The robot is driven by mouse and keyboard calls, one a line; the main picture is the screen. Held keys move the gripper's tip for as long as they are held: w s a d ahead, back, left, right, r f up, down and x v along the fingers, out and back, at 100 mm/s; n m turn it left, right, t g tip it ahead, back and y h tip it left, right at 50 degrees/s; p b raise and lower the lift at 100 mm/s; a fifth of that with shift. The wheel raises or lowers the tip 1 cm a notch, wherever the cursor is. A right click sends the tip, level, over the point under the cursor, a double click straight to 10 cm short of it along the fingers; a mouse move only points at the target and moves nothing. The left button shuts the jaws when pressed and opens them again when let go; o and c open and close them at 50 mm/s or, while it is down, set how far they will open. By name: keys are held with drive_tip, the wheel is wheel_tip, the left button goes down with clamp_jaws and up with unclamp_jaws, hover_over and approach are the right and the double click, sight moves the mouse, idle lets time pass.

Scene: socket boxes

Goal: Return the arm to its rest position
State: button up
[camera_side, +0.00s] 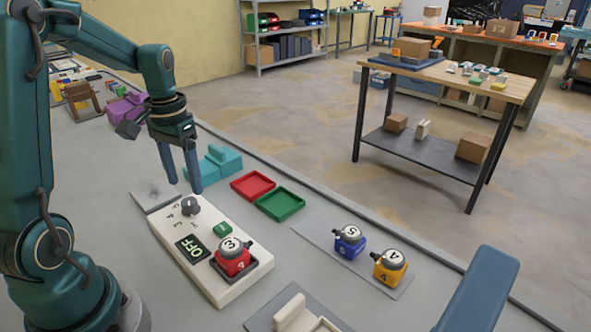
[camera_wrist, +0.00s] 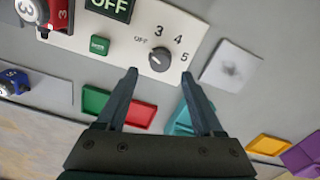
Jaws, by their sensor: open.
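My gripper (camera_side: 181,166) hangs open and empty above the far end of the white socket box, close to its dark knob (camera_side: 190,206). In the wrist view, both fingers of my gripper (camera_wrist: 160,85) are spread apart with nothing between them, and the knob (camera_wrist: 160,59) shows beyond the tips. The white socket box (camera_side: 168,236) carries a dark OFF display (camera_side: 191,248) and a green button (camera_side: 222,229). A red block marked 3 (camera_side: 233,259) sits in the socket at its near end.
A blue block (camera_side: 350,242) and a yellow block (camera_side: 390,268) stand on a grey mat. A red tray (camera_side: 252,187), a green tray (camera_side: 280,205) and a teal object (camera_side: 215,168) lie near the gripper. A blue bar (camera_side: 482,290) lies at the right.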

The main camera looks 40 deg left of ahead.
drive_tip(key=shift+d, duration=0.1)
drive_tip(key=s+d+r+m+t, duration=0.1)
drive_tip(key=s+d+r+t, duration=0.1)
drive_tip(key=d, duration=0.6)
drive_tip(key=s+d+r+m+t, duration=0.2)
drive_tip(key=s+d+r, duration=0.3)
drive_tip(key=d, duration=0.3)
drive_tip(key=shift+s+t, duration=0.35)
drive_tip(key=shift+t, duration=0.45)
